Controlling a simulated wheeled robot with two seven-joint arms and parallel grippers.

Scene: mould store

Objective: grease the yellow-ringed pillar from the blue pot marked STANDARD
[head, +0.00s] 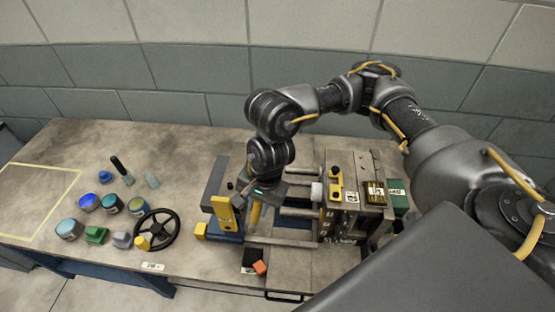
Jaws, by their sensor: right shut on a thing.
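My right gripper (262,200) reaches down over the left part of the mould press. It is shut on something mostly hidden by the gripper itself. A yellow piece (255,214) shows just below the jaws; I cannot tell whether it is the held thing or a pillar ring. Steel pillars (300,212) run sideways between the press plates; no yellow ring is clear on them. Several bluish pots stand on the left: a bright blue one (88,202), one with a pale label (69,229), and others beside them. Their markings are too small to read. My left gripper is out of view.
A black-handled tool (120,167) is behind the pots. The mould block (340,215) stands right of my gripper. A yellow-taped area (35,200) is bare.

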